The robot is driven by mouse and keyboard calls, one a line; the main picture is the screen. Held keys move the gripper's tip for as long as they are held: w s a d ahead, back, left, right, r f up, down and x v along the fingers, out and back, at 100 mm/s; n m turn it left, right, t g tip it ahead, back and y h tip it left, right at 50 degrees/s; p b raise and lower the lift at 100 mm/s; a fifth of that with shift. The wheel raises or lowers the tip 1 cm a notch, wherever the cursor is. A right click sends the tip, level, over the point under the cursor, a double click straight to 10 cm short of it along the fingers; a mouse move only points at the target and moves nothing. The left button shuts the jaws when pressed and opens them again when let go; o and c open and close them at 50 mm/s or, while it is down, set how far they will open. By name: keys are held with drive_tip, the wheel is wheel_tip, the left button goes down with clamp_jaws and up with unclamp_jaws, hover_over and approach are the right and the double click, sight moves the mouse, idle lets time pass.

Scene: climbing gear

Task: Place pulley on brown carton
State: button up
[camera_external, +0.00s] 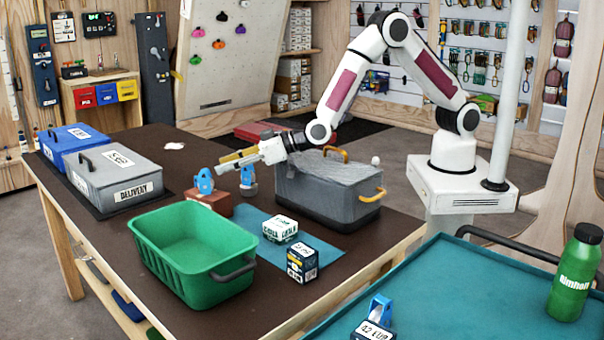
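A brown carton (212,203) sits on the dark table, behind the green crate. A blue pulley (204,181) appears to rest on top of it, upright. A second blue pulley-like piece with a grey base (248,187) stands just to the right of the carton. A third blue piece with a white label (376,317) is on the teal surface at the front. My gripper (225,162) is above and behind the carton, its yellowish fingers pointing left. The fingers look parted and nothing shows between them. The gripper appears clear of both pulleys.
The green crate (165,240) is in front. A grey lidded bin (325,192) with yellow handles stands right, under my arm. Grey (115,178) and blue (70,143) delivery boxes stand left.

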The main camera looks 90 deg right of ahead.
idle(0.3)
drive_tip(key=s+d+r+g+y, duration=0.15)
drive_tip(key=s+d+r, duration=0.25)
drive_tip(key=s+r, duration=0.45)
drive_tip(key=s+d+r+g+y, duration=0.15)
drive_tip(key=s+d+r, duration=0.25)
drive_tip(key=s+r, duration=0.45)
drive_tip(key=s+d+g+h, duration=0.1)
drive_tip(key=s+d, duration=0.2)
drive_tip(key=s, duration=0.7)
drive_tip(key=s+d+f+g+h, duration=0.1)
drive_tip(key=s+d, duration=0.3)
drive_tip(key=s, duration=0.7)
drive_tip(key=s+d+f+g+h, duration=0.1)
drive_tip(key=s+d+g, duration=0.2)
drive_tip(key=s, duration=0.7)
drive_tip(key=shift+s+d, duration=0.35)
